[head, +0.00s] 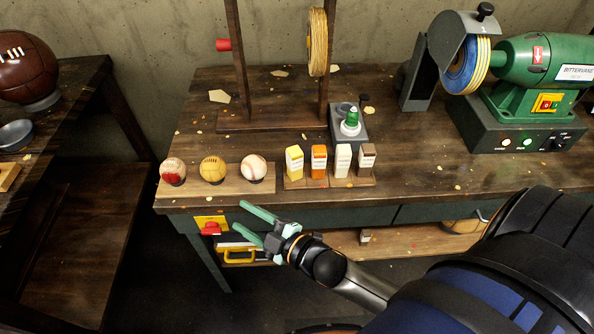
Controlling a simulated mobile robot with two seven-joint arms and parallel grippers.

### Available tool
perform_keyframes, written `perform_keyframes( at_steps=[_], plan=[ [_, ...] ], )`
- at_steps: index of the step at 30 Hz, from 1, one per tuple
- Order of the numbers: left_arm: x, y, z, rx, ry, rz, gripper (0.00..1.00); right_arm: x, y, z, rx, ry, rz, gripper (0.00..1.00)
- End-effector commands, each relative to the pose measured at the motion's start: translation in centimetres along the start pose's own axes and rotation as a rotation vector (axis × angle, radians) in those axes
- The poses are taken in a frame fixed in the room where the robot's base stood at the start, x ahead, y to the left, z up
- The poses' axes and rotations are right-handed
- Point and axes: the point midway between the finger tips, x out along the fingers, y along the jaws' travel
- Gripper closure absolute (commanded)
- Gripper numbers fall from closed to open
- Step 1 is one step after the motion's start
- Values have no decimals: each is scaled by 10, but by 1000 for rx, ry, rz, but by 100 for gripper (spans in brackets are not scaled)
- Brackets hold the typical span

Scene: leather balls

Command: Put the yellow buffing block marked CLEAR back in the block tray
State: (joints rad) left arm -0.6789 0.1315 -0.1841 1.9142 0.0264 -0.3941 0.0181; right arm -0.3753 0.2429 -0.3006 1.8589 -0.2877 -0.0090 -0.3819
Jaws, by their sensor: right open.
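A block tray (330,183), a flat wooden board, lies near the front edge of the workbench. A yellow block (294,163) stands upright at its left end, beside an orange block (318,162), a cream block (342,161) and a brown block (366,160). The blocks bear small labels; I cannot read the word CLEAR on any. My right gripper (240,217) is open and empty, in front of the bench edge, left of and nearer than the tray, its fingers pointing left. My left gripper is not in view.
A board (218,186) with several balls is left of the tray. A grey stand with a green-capped bottle (350,122) is behind the blocks. A grinder (510,85) stands back right, a wooden frame (280,124) at the back. A lower shelf (400,243) holds a small object. Bench right of the tray is mostly clear.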

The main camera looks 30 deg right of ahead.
Motion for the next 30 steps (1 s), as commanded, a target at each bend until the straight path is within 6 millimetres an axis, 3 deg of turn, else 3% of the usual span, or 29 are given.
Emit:
perform_keyframes(
  at_steps=[1, 3, 6, 9, 13, 30],
  plan=[
    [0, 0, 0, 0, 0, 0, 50, -22, -25, 29, 198, -134, -42, 48],
    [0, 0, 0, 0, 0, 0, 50, -52, -55, 60, 443, -299, -81, 48],
    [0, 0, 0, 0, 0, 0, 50, -88, -88, 85, 689, -472, -108, 48],
    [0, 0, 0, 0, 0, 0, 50, -110, -106, 96, 821, -568, -117, 48],
    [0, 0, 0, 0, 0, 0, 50, -118, -113, 100, 873, -607, -121, 48],
    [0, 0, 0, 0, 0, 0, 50, -117, -113, 100, 867, -603, -122, 48]
  ],
)
